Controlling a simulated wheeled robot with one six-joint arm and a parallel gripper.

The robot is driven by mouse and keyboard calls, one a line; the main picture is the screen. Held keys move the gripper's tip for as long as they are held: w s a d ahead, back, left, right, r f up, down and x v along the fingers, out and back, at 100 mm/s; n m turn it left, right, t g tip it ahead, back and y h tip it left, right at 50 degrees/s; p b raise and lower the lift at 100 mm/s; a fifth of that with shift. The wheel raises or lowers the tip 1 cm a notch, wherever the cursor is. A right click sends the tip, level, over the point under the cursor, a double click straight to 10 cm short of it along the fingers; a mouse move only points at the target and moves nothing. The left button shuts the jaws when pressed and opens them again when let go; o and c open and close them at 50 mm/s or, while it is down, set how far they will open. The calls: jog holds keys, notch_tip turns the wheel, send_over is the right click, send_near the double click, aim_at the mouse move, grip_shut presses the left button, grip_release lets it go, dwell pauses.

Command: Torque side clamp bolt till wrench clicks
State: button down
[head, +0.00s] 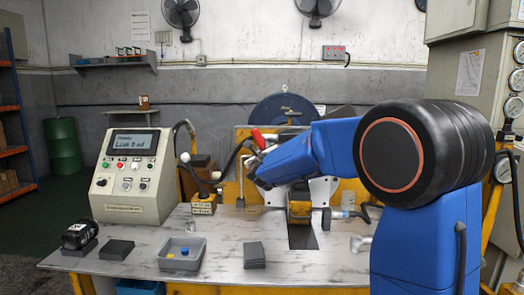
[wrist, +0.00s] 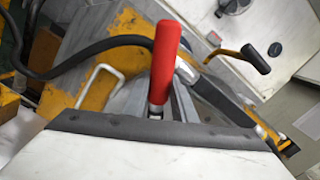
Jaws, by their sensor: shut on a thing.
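My gripper (head: 256,166) is at the yellow fixture behind the bench. It is shut on a red-handled tool (head: 258,138), which looks like the wrench. In the wrist view the red handle (wrist: 165,58) stands up just beyond the gripper's dark edge, with a short metal neck at its base. The fingertips and the tool's working end are hidden. I cannot make out the side clamp bolt or whether the tool is seated on it. A dark blue round flange (head: 275,108) shows behind my arm, which covers much of the fixture.
A control box (head: 132,174) stands at the bench's left, its screen seemingly reading "Leak 0 ml". A grey tray (head: 182,253) holds small blue and yellow parts. Dark blocks (head: 254,255) lie nearby. A black hose (wrist: 85,48) and a black-gripped lever (wrist: 255,58) are close to the tool.

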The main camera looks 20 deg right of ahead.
aim_at(284, 139)
jog(key=shift+s+d+r+m, duration=0.1)
jog(key=shift+d+r+m, duration=0.4)
jog(key=shift+d, duration=0.25)
jog(key=shift+s+d+r+m, duration=0.2)
jog(key=shift+d+m, duration=0.1)
jog(key=shift+d, duration=0.15)
jog(key=shift+s+d+r+m, duration=0.1)
jog(key=shift+d+r+m, duration=0.05)
jog(key=shift+d+m, duration=0.2)
jog(key=shift+d, duration=0.1)
dwell(0.4)
jog(key=shift+s+d+r+m+h, duration=0.15)
jog(key=shift+d+m, duration=0.25)
jog(key=shift+d, duration=0.1)
jog(key=shift+s+d+r+m+h, duration=0.15)
jog(key=shift+d+m, duration=0.2)
jog(key=shift+d, duration=0.15)
jog(key=shift+s+d+r+m, duration=0.1)
jog(key=shift+s+d+m, duration=0.05)
jog(key=shift+d+m, duration=0.2)
jog(key=shift+s+d+r+m, duration=0.1)
jog(key=shift+s+d+m, duration=0.05)
jog(key=shift+d+m, duration=0.3)
jog(key=shift+s+d+m, duration=0.15)
jog(key=shift+d+m, duration=0.05)
jog(key=shift+d, duration=0.3)
jog(key=shift+a, duration=0.25)
dwell(0.5)
